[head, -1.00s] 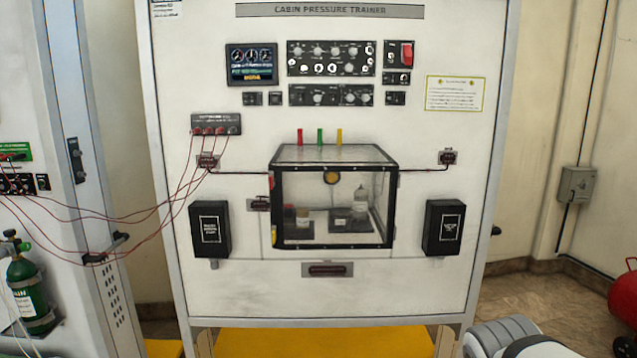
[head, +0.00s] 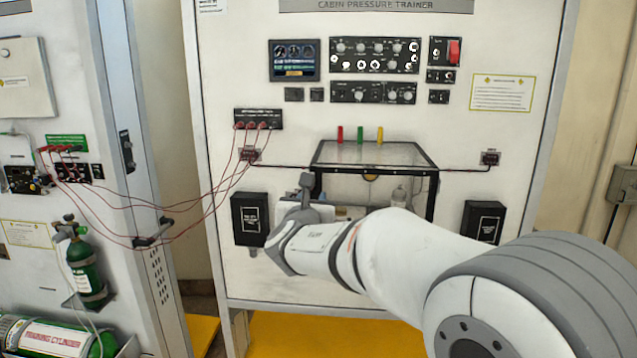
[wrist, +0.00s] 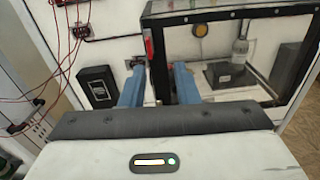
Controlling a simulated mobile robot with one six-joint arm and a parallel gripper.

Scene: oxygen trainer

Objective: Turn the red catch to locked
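The clear chamber with black edges (head: 375,155) is on the white trainer panel; it also shows in the wrist view (wrist: 225,13). A small red part (wrist: 149,44), apparently the red catch, sits on its left edge in the wrist view. My gripper (wrist: 158,72) is open, with two blue fingers apart and nothing visibly held between them. The red part lies just beyond the fingertips, between them in the picture; contact cannot be told. In the head view my arm hides the catch, and its lock position is too small to read.
A black box (wrist: 97,87) is left of the chamber. Red cables (head: 185,205) hang from the panel to the left-hand stand. Red, green and yellow pegs (head: 360,133) stand above the chamber. A green cylinder (head: 85,262) is at far left.

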